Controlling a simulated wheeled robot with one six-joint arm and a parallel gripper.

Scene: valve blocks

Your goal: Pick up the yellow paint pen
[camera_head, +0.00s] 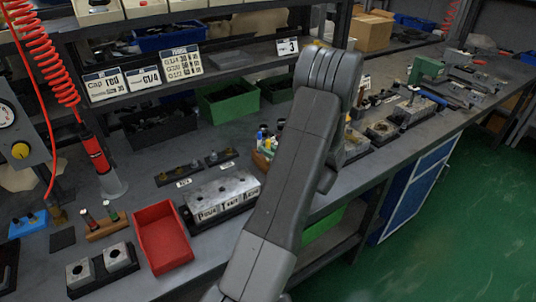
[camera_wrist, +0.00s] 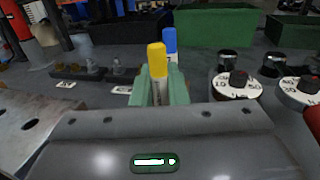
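The yellow paint pen (camera_wrist: 157,60) stands upright in the wrist view, its yellow cap on top and a pale body below. The green fingers of my gripper (camera_wrist: 160,92) flank its body closely on both sides. I cannot tell whether they touch it. A blue pen (camera_wrist: 170,42) stands just behind the yellow one.
Round dials (camera_wrist: 237,85) stand right of the pens. Green bins (camera_wrist: 213,25) are behind. In the head view, a metal valve block (camera_head: 222,188) and an empty red tray (camera_head: 162,240) lie left of my arm. The bench is crowded; some bare top shows between things.

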